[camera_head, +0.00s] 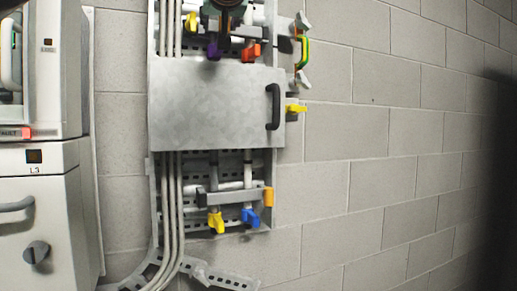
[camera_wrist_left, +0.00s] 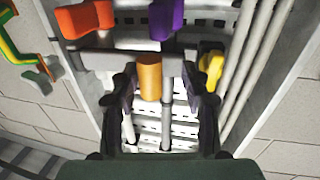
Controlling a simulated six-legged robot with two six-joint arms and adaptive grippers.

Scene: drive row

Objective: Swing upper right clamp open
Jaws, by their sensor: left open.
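The upper clamp group shows at the top of the head view, partly hidden by my left gripper (camera_head: 229,8). It has a yellow handle (camera_head: 191,22), a purple handle (camera_head: 213,49) and an orange-red handle (camera_head: 253,52). In the left wrist view a grey clamp bar (camera_wrist_left: 99,60) carries an orange cylinder (camera_wrist_left: 150,78). The open fingers of my left gripper (camera_wrist_left: 163,88) stand on either side of this cylinder; I cannot tell whether they touch it. The red handle (camera_wrist_left: 84,18) and purple handle (camera_wrist_left: 166,19) lie beyond the fingertips. My right gripper is not in view.
Below is a grey cover (camera_head: 205,102) with a black handle (camera_head: 273,107). A lower clamp bar (camera_head: 232,198) has yellow and blue handles. Grey cables (camera_head: 172,210) run down the left. A drive cabinet (camera_head: 40,220) stands left; bare block wall (camera_head: 390,130) lies right.

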